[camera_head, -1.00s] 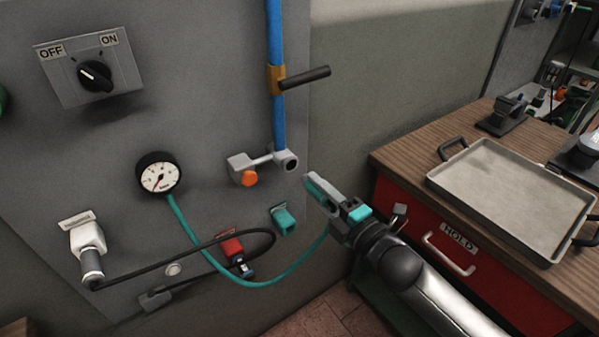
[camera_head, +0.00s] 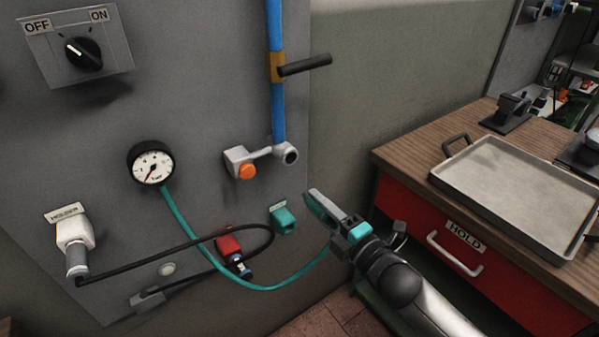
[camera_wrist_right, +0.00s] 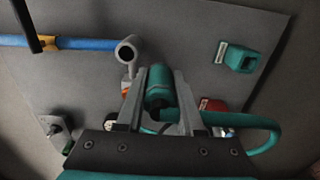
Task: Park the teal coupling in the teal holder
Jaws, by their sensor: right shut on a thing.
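My right gripper (camera_head: 325,208) is shut on the teal coupling (camera_wrist_right: 158,90), which sits between its two fingers in the right wrist view. In the head view the fingers largely hide the coupling. The teal hose (camera_head: 262,286) runs from the coupling to the gauge. The teal holder (camera_head: 284,221) is on the grey panel, just left of the gripper and apart from it. It also shows in the right wrist view (camera_wrist_right: 238,57), up and right of the fingers, with a dark opening. My left gripper is not in view.
An orange-buttoned valve (camera_head: 246,171) and blue pipe (camera_head: 277,112) are above the holder. A red holder (camera_head: 228,245) and a black cable (camera_head: 160,257) lie left of it. A wooden-topped cabinet (camera_head: 405,150) with a tray (camera_head: 455,180) stands at right.

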